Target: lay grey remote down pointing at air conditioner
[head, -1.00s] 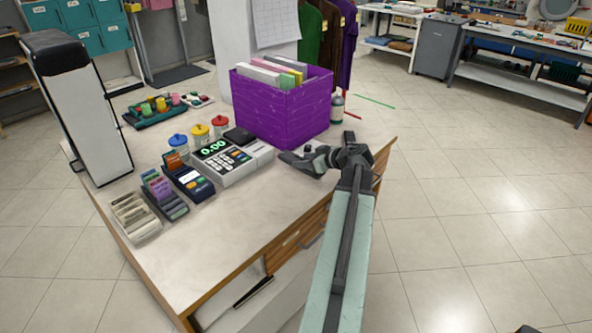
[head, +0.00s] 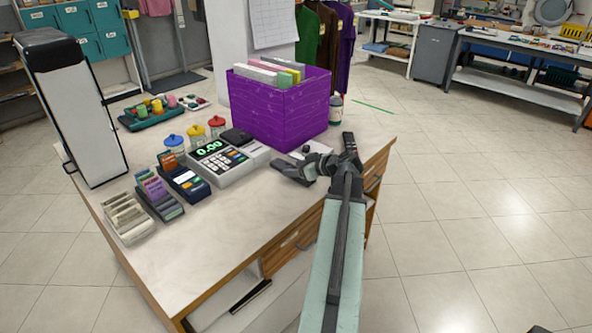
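A slim dark grey thing (head: 349,143) with small light marks, which looks like the remote, shows at the counter's right side just behind my wrist. Its lower end is hidden by my arm. My gripper (head: 292,168) is low over the counter in front of the purple box, pointing left. It appears apart from the dark thing. The finger gap is too small and dark to read. A tall white unit with a black top (head: 75,115) stands at the counter's left end. It may be the air conditioner, but I cannot tell for sure.
The counter's front (head: 205,245) is bare.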

